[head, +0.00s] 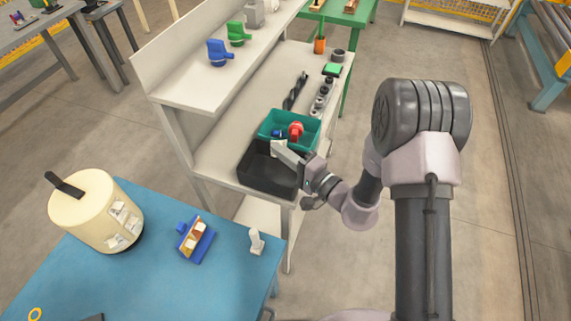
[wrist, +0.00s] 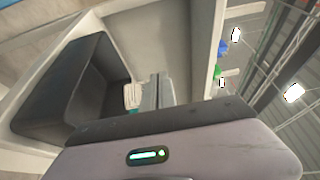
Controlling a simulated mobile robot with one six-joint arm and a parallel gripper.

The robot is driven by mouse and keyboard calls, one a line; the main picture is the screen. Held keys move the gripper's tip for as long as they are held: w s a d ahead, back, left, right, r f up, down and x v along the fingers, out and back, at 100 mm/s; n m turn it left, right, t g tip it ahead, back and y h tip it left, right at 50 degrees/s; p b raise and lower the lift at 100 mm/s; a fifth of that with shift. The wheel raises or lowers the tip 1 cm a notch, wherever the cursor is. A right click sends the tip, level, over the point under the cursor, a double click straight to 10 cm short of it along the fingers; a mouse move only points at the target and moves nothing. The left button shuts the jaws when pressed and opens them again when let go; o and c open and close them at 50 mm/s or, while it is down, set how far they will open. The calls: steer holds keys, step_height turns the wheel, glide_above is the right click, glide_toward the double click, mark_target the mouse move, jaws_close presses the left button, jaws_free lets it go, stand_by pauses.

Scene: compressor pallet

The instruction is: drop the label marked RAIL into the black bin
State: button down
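The black bin (head: 245,181) stands at the near end of the white bench, and its dark wall also shows in the wrist view (wrist: 62,92). My gripper (head: 284,152) is at the bin's right rim, reaching over its opening. In the wrist view my gripper (wrist: 146,95) shows a grey finger and a pale ridged piece beside it. I cannot tell whether that piece is a finger pad or something held. Several small white labels (head: 118,209) sit on the cream drum on the blue table. No lettering is readable, so I cannot tell which is RAIL.
A teal bin (head: 272,122) with red and blue parts stands right behind the black bin. Dark tools lie farther along the bench (head: 215,152). The blue table (head: 150,284) in front holds the cream drum (head: 85,213), a blue holder (head: 203,246) and a white upright piece (head: 256,242).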

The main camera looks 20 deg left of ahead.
step_height(320, 180, down, 5)
steer(key=shift+r+b, duration=0.1)
steer(key=shift+b, duration=0.9)
steer(key=c, duration=1.6)
jaws_free()
steer(key=shift+d, duration=0.1)
steer(key=p+v, duration=0.2)
steer(key=v, duration=1.5)
steer(key=shift+s+d, duration=0.1)
steer(key=shift+s, duration=0.05)
